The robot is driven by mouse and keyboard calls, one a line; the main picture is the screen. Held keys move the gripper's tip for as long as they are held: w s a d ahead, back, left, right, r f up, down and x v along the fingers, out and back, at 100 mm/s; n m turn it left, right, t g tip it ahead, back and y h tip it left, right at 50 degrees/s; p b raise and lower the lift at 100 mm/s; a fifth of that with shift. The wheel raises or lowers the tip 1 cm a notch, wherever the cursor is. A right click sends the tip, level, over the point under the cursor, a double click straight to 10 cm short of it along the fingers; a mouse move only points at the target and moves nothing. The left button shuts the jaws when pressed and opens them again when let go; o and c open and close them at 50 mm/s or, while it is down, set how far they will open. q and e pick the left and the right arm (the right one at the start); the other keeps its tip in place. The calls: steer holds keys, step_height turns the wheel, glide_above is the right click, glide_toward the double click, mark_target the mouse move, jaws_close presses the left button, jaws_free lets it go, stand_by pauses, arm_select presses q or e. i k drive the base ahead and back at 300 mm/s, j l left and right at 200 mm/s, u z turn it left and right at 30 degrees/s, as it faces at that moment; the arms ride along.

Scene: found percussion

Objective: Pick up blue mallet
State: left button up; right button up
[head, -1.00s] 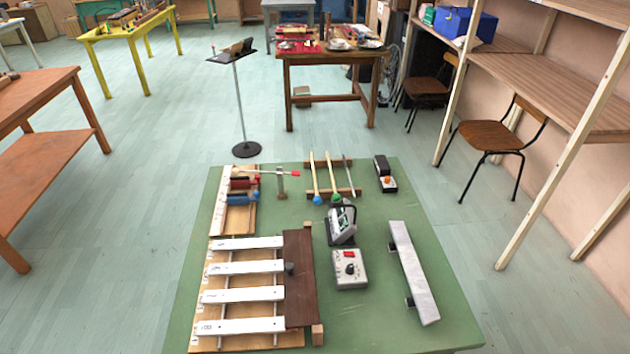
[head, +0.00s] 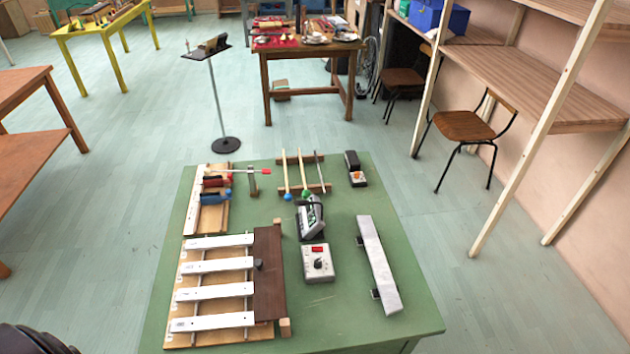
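A blue mallet (head: 288,196) lies on the rack (head: 298,190) at the far middle of the green table. Its round blue head points toward me, and its pale wooden stick runs away across the rack. A green-headed mallet (head: 306,192) lies just right of it, and a thin grey rod (head: 319,172) lies beyond that. The mallets are apart from each other. Neither gripper shows in the view.
On the green table (head: 345,330) are a white-barred xylophone (head: 213,267), a grey control box (head: 318,262), a dark device on a stand (head: 311,216), a long metal bar (head: 378,265) and a small pedal (head: 355,168). A music stand (head: 218,100) stands behind.

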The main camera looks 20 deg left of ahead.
mark_target(289, 197)
steer(key=i+l+z, duration=0.35)
steer(key=l, duration=0.3)
steer(key=i+l+z, duration=0.3)
steer(key=l, duration=0.25)
steer(key=i+l+z, duration=0.35)
steer(key=l, duration=0.15)
steer(key=i+l+u, duration=0.1)
steer(key=i, duration=0.3)
steer(key=i+l+u, duration=0.1)
steer(key=i+l, duration=0.25)
steer(key=i+j+u, duration=0.15)
steer(key=i+u, duration=0.55)
steer(key=u, duration=0.25)
steer(key=i+u, duration=0.45)
steer(key=i+j+u, duration=0.1)
steer(key=i+u, duration=0.4)
steer(key=i+l+u, duration=0.1)
steer(key=i+u, duration=0.4)
steer(key=i+l+u, duration=0.45)
steer(key=i, duration=0.2)
steer(key=j, duration=0.1)
